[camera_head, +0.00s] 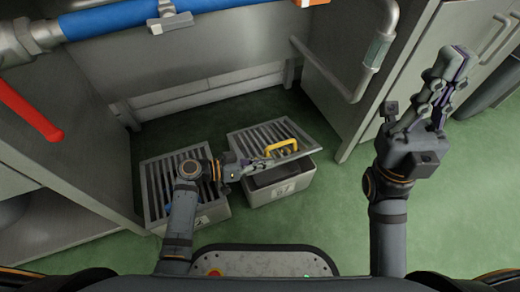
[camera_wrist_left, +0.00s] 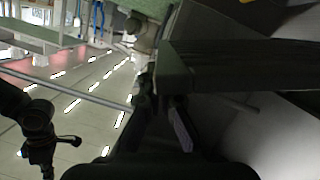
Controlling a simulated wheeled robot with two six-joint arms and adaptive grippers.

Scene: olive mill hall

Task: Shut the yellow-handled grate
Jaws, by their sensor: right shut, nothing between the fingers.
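The grate (camera_head: 262,138) with the yellow handle (camera_head: 282,146) is on the right-hand grey box (camera_head: 284,190). Its near edge stands raised above the box rim, with a dark opening below it. My left gripper (camera_head: 268,162) is at the near left part of this raised edge, its fingertips close to it; I cannot tell whether they touch. In the left wrist view a dark grey edge (camera_wrist_left: 178,70), likely the grate's, lies just ahead of the fingers (camera_wrist_left: 165,112). Their gap is unclear. My right gripper (camera_head: 450,75) is shut and empty, held high at the right, far from the grate.
A second grated box (camera_head: 155,187) stands at the left, partly behind my left arm. Grey cabinet walls (camera_head: 190,60) enclose the back and sides. A blue pipe (camera_head: 110,18), a red lever (camera_head: 28,112) and a grey handrail (camera_head: 372,60) are above. Green floor (camera_head: 335,215) is clear at the right.

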